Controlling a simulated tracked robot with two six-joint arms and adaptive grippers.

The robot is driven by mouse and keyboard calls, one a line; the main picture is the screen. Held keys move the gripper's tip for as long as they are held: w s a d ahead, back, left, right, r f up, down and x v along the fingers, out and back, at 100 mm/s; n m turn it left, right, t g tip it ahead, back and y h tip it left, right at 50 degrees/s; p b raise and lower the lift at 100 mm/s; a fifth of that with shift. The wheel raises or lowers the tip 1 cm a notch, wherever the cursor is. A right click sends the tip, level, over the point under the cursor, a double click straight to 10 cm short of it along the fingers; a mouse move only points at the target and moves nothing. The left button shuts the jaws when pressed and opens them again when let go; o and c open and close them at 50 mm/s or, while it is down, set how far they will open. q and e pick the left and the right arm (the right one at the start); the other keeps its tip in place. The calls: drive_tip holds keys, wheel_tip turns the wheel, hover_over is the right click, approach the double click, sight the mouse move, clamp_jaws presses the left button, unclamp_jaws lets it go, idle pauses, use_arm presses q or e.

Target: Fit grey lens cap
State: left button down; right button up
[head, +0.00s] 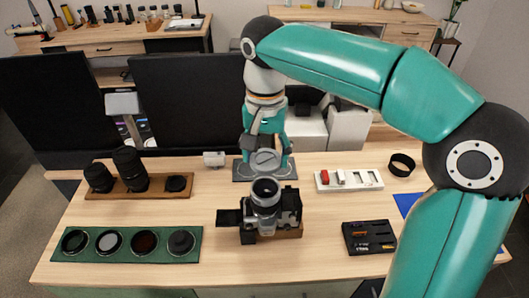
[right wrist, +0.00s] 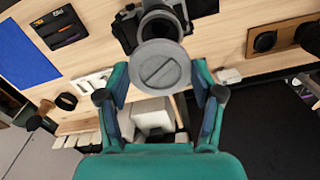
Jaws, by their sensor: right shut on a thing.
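The grey lens cap (head: 265,161) is a round disc with a bar across its face. My right gripper (head: 266,168) is shut on its rim, one finger on each side. In the right wrist view the cap (right wrist: 160,68) shows face-on between the fingers and covers part of the lens. The black and silver camera (head: 288,208) stands at the table's middle, its lens (head: 265,192) uncapped and tilted up toward the gripper. The cap is just behind the lens front in the head view; whether they touch I cannot tell. My left gripper is out of view.
A green tray (head: 193,257) of round filters lies front left, with a wooden lens rack (head: 108,195) behind. A white tray (head: 350,187), a black ring (head: 402,165) and a black case (head: 369,237) are right. A small white object (head: 214,159) stands left of the gripper.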

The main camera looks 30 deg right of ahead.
sight(265, 189)
drive_tip(key=shift+f+b, duration=2.15)
drive_tip(key=shift+f, duration=1.2)
drive_tip(key=shift+f, duration=0.15)
drive_tip(key=shift+s+f, duration=0.1)
drive_tip(key=shift+f, duration=0.45)
drive_tip(key=o, duration=1.3)
drive_tip(key=shift+o, duration=0.4)
drive_tip(key=shift+r, duration=0.1)
drive_tip(key=shift+r, duration=0.1)
